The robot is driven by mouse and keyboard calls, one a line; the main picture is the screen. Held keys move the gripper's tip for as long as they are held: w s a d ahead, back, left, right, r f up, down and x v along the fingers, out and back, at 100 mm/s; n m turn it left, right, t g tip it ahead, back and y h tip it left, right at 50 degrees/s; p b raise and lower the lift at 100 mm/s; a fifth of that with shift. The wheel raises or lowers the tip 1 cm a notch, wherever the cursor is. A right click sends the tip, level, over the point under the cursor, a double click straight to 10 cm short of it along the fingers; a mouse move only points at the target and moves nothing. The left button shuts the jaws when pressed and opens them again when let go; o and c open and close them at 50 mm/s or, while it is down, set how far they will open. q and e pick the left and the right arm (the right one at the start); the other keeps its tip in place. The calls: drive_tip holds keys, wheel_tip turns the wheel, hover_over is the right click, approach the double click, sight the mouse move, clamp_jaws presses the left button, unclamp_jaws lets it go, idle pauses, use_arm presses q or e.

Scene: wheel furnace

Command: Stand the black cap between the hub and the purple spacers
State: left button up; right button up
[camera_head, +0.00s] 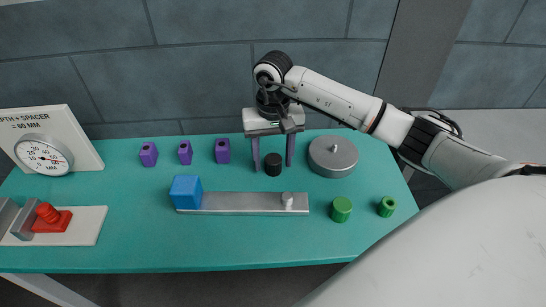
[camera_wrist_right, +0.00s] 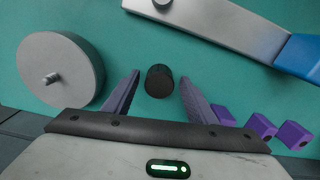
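The black cap (camera_head: 273,164) stands on the green table between the grey hub (camera_head: 333,155) and the purple spacers (camera_head: 222,151). My right gripper (camera_head: 272,160) reaches down over the cap with its fingers apart. In the right wrist view the cap (camera_wrist_right: 159,81) sits between the open fingertips (camera_wrist_right: 158,84), with a gap on each side. That view also shows the hub (camera_wrist_right: 60,72) at the left and the purple spacers (camera_wrist_right: 262,126) at the lower right. My left gripper is in neither view.
A metal bar (camera_head: 243,202) with a peg and a blue block (camera_head: 186,191) lies in front of the cap. Green spacers (camera_head: 341,209) stand at the right. A gauge panel (camera_head: 48,143) and a red clamp (camera_head: 52,219) on a white base are at the left. The table front is clear.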

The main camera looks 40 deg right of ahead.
sight(273, 159)
wheel_tip(273, 159, up, 12)
drive_tip(key=shift+r+b, duration=0.2)
drive_tip(key=shift+b, duration=0.25)
idle(0.4)
idle(0.4)
